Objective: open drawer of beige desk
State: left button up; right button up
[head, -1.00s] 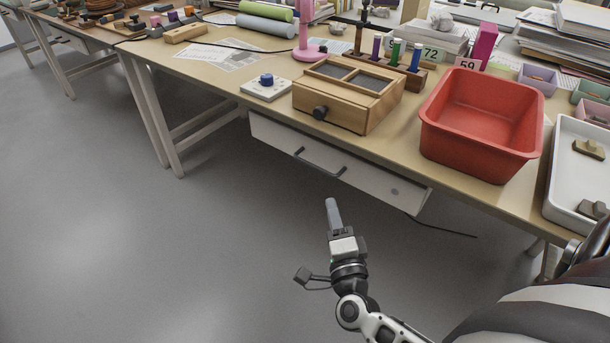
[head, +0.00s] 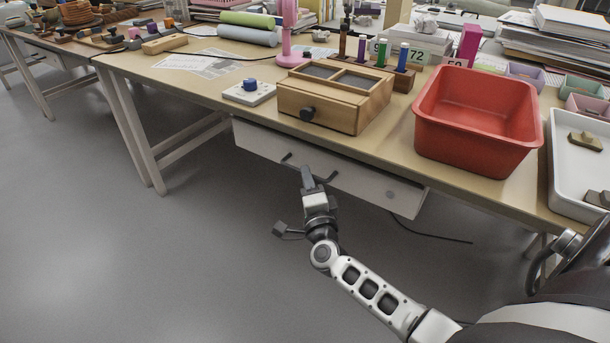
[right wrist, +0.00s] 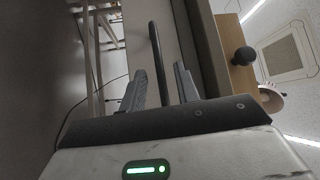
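The beige desk (head: 200,88) crosses the head view, with a white drawer (head: 357,180) under its front edge. The drawer appears closed. Its dark bar handle (head: 325,178) is partly hidden behind my right gripper (head: 307,176). In the right wrist view, my right gripper (right wrist: 160,85) is open, one finger on each side of the dark handle (right wrist: 155,48). The handle lies between or just ahead of the fingertips; I cannot tell whether they touch it. My left gripper is not in view.
On the desk above the drawer stand a wooden box (head: 330,97) with a dark knob, a red tub (head: 474,120) and a white block with a blue knob (head: 249,91). A white tray (head: 563,185) is at the right. The floor before the desk is clear.

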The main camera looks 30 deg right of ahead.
jog(key=shift+x, duration=1.45)
jog(key=shift+c, duration=0.3)
grip_shut()
